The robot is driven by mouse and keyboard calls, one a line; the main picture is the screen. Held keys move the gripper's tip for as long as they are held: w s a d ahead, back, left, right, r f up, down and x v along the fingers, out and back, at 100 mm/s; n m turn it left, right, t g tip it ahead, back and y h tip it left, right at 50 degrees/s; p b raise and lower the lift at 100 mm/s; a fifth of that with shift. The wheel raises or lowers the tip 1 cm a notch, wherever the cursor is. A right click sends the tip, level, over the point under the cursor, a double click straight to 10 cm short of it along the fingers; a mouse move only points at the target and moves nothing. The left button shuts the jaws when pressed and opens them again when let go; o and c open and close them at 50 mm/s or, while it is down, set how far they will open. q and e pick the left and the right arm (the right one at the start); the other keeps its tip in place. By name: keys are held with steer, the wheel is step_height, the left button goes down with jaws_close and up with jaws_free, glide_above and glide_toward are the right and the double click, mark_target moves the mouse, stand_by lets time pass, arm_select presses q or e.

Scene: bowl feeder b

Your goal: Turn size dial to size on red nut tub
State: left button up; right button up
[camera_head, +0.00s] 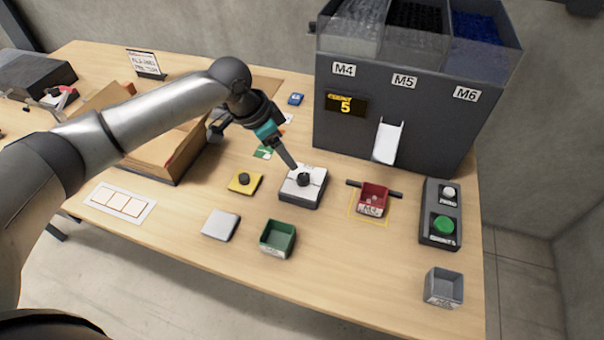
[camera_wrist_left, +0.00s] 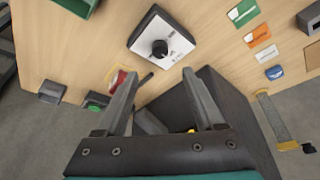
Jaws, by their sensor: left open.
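The size dial is a black knob (camera_head: 303,180) on a white-topped dark box (camera_head: 314,195) near the middle of the table. In the left wrist view the knob (camera_wrist_left: 160,49) sits on its white plate, with markings too small to read. The red nut tub (camera_head: 373,197) stands right of the dial on a yellow-outlined spot. Its front label is too small to read. In the left wrist view the tub (camera_wrist_left: 117,79) is partly hidden by a finger. My left gripper (camera_head: 291,164) is open and empty, just above and behind the knob, apart from it. My right gripper is out of view.
A dark feeder (camera_head: 360,128) marked M4, M5 and M6 stands behind, its display (camera_head: 346,103) reading 5. A button box (camera_head: 439,226) is at right. A brown box (camera_head: 150,168) is left.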

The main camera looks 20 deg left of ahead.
mark_target(303, 176)
arm_select(q)
steer(key=b+x, duration=0.2)
steer(key=x, duration=0.9)
steer(key=shift+r, duration=0.1)
steer(key=shift+c, duration=0.2)
jaws_close()
